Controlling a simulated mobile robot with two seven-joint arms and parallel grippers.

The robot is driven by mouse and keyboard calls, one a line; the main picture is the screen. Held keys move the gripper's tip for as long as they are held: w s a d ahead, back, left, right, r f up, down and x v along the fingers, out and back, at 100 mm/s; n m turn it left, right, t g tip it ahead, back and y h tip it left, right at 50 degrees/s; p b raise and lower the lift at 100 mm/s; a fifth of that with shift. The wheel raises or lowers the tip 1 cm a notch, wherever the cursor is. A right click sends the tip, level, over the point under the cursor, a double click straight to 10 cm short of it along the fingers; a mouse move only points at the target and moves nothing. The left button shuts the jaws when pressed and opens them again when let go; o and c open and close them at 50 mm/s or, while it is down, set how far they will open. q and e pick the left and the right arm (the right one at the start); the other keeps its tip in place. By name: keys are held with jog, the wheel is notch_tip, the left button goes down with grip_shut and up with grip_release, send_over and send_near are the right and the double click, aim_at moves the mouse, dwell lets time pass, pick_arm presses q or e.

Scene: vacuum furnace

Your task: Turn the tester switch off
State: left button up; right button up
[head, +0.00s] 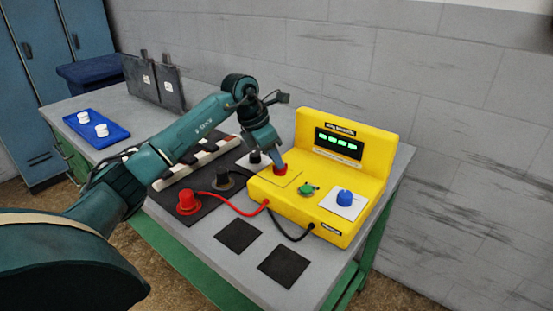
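The yellow tester (293,207) stands on the table, and its display (338,144) shows lit green characters. On its top are a red knob (281,170), a green knob (306,188) and a blue knob (345,197) on a white plate. Which one is the switch carries no readable label. My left gripper (277,162) points down at the red knob, with its tip at or just above it; contact is unclear. Its fingers look close together, but their gap is hidden. My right gripper is not in view.
A red probe (188,202) and a black probe (224,180) are wired to the tester. Two dark square pads (238,235) lie in front. A blue tray (96,126) with white pieces and upright dark plates (170,87) stand further back. A wall is behind the table.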

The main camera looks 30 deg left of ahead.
pick_arm(q)
jog(key=shift+x, duration=0.95)
grip_shut()
